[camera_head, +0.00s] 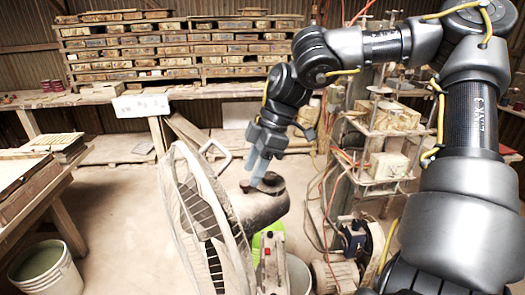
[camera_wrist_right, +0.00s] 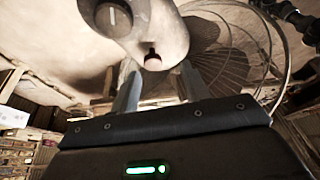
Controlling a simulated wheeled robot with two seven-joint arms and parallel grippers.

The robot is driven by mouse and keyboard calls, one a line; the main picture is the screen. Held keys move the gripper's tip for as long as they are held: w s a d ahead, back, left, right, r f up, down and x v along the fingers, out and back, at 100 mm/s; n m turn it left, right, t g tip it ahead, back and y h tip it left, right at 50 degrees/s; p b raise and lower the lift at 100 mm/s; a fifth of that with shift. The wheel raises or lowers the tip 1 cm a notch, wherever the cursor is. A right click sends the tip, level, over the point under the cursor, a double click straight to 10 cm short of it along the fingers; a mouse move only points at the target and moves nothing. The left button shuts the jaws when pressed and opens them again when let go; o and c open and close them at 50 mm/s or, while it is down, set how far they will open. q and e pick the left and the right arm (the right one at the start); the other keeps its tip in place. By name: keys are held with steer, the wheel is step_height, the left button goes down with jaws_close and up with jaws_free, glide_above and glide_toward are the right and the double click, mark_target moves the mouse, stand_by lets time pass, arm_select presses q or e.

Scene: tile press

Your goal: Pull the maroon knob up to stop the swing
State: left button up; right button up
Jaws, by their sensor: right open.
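The standing fan has a pale wire cage (camera_head: 205,225) and a dusty motor housing (camera_head: 262,208), left of centre in the head view. The housing (camera_wrist_right: 170,25) also shows at the top of the right wrist view. A small dark maroon knob (camera_wrist_right: 152,49) stands out from it there. In the head view I cannot make out the knob apart from the fingers and the dark round cap (camera_head: 271,183). My right gripper (camera_head: 258,168) points down just above the housing. In the wrist view its open fingers (camera_wrist_right: 156,72) lie either side of the knob's line, with nothing clearly held.
A control box (camera_head: 272,255) with a red button stands below the housing. A wire rack with blocks (camera_head: 388,165) and hanging cables is to the right. A bench (camera_head: 40,180) and bucket (camera_head: 45,268) are at left. Stacked tiles (camera_head: 180,50) line the back.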

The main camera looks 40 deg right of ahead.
steer(key=b+v, duration=0.1)
steer(key=v, duration=0.7)
steer(key=shift+d, duration=0.15)
steer(key=shift+r, duration=0.1)
